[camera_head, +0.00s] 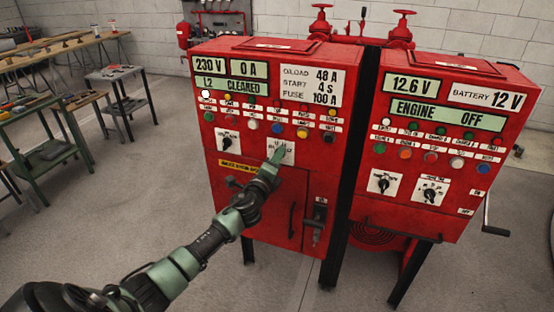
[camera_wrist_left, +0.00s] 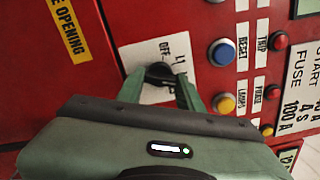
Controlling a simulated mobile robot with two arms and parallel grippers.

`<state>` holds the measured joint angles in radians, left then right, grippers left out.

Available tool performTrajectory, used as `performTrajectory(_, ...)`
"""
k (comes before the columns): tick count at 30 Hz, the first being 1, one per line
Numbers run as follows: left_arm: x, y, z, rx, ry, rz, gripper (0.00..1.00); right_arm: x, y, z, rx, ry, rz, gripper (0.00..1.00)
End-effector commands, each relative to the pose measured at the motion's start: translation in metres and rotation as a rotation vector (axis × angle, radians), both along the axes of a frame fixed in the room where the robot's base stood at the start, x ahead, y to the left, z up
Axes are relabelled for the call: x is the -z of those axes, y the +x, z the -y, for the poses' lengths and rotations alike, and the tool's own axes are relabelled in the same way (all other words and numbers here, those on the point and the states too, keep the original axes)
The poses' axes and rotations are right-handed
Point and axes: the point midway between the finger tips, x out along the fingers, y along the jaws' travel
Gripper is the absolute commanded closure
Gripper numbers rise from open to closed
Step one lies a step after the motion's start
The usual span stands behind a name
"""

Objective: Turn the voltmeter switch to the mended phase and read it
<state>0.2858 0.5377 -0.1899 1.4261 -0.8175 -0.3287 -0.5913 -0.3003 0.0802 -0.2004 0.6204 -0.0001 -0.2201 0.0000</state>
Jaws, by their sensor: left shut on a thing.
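The left red panel (camera_head: 262,120) carries a white switch plate (camera_head: 288,153) low on its face, with the voltmeter switch on it. My left gripper (camera_head: 274,158) reaches this plate and covers most of it. In the left wrist view, the two green fingers of the gripper (camera_wrist_left: 161,88) are shut on the black switch knob (camera_wrist_left: 160,70). The plate (camera_wrist_left: 135,60) shows OFF and L1 there; the knob's pointer is hard to make out. The voltage display (camera_head: 208,65) reads 230 V. The text display (camera_head: 230,84) reads L2 CLEARED. My right gripper is not in view.
Another switch (camera_head: 228,141) sits left of the gripper. Blue (camera_wrist_left: 222,52) and yellow (camera_wrist_left: 224,102) buttons are close beside the fingers. A lever handle (camera_head: 317,215) is below right. The right red panel (camera_head: 440,130) reads ENGINE OFF. Workbenches (camera_head: 45,150) stand at left.

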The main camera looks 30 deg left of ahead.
Motion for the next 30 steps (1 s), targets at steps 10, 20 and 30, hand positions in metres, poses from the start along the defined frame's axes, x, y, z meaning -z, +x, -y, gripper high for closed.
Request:
performTrajectory(10, 0.001, 0.0, 0.0, 0.0, -0.001, -0.001, 0.42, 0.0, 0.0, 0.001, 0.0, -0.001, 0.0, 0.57)
performTrajectory(20, 0.001, -0.005, 0.001, 0.001, -0.001, -0.001, 0.42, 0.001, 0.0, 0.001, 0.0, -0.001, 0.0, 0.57)
performTrajectory(30, 0.003, -0.054, 0.013, 0.002, -0.001, -0.003, 0.42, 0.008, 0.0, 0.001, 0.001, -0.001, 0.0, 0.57)
